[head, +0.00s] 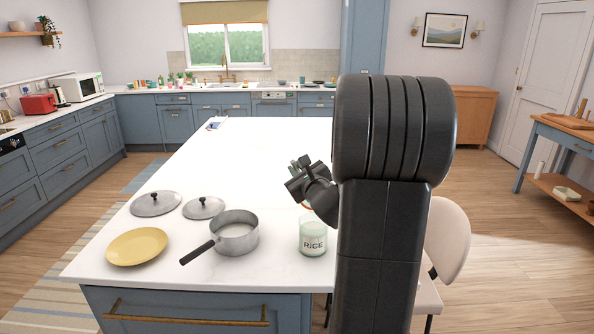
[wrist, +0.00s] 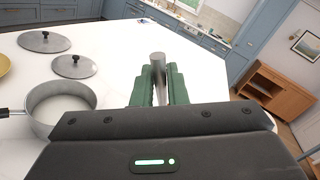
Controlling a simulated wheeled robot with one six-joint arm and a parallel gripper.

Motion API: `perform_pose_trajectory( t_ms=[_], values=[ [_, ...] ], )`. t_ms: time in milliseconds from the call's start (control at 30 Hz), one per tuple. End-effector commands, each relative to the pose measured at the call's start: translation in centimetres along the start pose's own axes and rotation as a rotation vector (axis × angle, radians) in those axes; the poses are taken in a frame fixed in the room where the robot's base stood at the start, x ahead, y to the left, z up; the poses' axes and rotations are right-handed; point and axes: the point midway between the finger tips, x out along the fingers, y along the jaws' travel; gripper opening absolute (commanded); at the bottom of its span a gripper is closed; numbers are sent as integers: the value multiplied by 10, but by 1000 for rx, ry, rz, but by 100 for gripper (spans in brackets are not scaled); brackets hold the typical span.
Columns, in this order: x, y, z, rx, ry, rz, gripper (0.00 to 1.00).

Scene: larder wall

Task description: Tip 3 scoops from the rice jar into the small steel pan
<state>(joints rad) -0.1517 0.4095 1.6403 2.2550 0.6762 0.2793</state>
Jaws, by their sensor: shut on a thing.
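The rice jar (head: 312,238), clear glass with a RICE label and pale contents, stands on the white island. My arm partly hides its right side. The small steel pan (head: 236,234) stands left of the jar, its black handle toward the front left. Its inside looks whitish; I cannot tell if that is rice. It also shows at the left of the wrist view (wrist: 62,106). My gripper (head: 301,178) is above and behind the jar. In the wrist view its green fingers are shut on a grey metal rod (wrist: 158,66), apparently the scoop's handle. The scoop's bowl is hidden.
Two steel lids (head: 156,203) (head: 204,207) lie behind the pan. A yellow plate (head: 137,246) lies to its left. The island top (head: 250,150) is mostly clear further back. A pale chair (head: 447,240) stands at the right side.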

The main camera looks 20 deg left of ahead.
Motion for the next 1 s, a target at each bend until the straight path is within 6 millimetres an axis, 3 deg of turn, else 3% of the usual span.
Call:
perform_pose_trajectory(
  t_ms=[700, 1000],
  values=[
    [-1, 1, -1, -2, -2, -2, 0],
    [0, 10, -18, 0, -1, -1, 0]
  ],
)
